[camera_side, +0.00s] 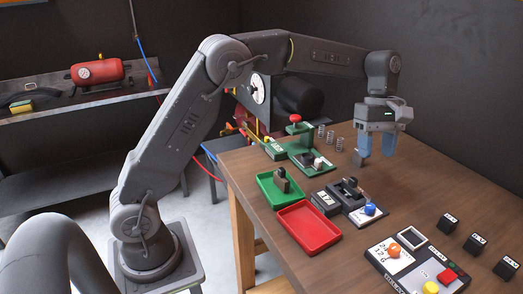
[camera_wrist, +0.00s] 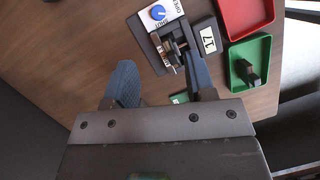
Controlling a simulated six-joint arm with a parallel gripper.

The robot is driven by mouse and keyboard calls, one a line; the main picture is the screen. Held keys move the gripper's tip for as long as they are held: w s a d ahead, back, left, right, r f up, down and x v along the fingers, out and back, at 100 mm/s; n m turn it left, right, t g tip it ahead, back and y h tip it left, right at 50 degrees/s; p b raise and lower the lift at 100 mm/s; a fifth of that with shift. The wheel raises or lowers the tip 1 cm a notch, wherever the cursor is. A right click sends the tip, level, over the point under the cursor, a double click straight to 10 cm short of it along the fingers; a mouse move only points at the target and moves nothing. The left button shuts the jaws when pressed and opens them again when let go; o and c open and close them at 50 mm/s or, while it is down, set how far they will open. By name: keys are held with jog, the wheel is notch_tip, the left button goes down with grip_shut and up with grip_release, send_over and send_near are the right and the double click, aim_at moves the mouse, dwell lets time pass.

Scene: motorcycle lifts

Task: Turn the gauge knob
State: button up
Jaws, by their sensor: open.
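A blue round knob (camera_side: 370,209) sits on a white-labelled plate at the front of a dark fixture. It also shows at the top of the wrist view (camera_wrist: 158,12). An orange round knob (camera_side: 394,250) sits on a white face marked 24, 12 and 6 on the dark control panel (camera_side: 405,269). I cannot tell from the pictures which one is the gauge knob. My gripper (camera_side: 377,150) points down above the back of the table, behind both knobs and apart from them. Its blue fingers are open, with nothing held, and they also show in the wrist view (camera_wrist: 158,70).
The fixture numbered 17 (camera_side: 325,203) stands beside the blue knob. A green tray (camera_side: 266,192) and a red tray (camera_side: 308,229) lie left of it. A green stand with a red knob (camera_side: 295,118) is behind. Several black blocks (camera_side: 448,222) sit at right. Bare wood (camera_side: 420,190) lies between.

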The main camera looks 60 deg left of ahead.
aim_at(370, 206)
jog(key=shift+m+h, duration=0.6)
jog(key=shift+m, duration=0.1)
jog(key=x, duration=0.8)
jog(key=a+x, duration=0.1)
jog(key=x, duration=0.4)
jog(key=shift+f, duration=0.35)
jog(key=shift+s+f+n, duration=0.1)
jog(key=shift+s+n, duration=0.05)
jog(key=shift+n, duration=0.55)
jog(key=v, duration=1.4)
jog(key=s+a+r+m+t+y, duration=0.1)
jog(key=s+r+m+t, duration=0.15)
jog(key=s, duration=0.35)
jog(key=s+r+m+t+y, duration=0.1)
jog(key=s+r+m, duration=0.25)
jog(key=s, duration=0.35)
jog(key=s+a+f+m+t+y, duration=0.1)
jog(key=s+m, duration=0.5)
jog(key=s, duration=0.6)
jog(key=shift+s+a+f+m+t+y, duration=0.3)
jog(key=shift+a+f+t+y, duration=0.15)
jog(key=shift+f+t, duration=0.3)
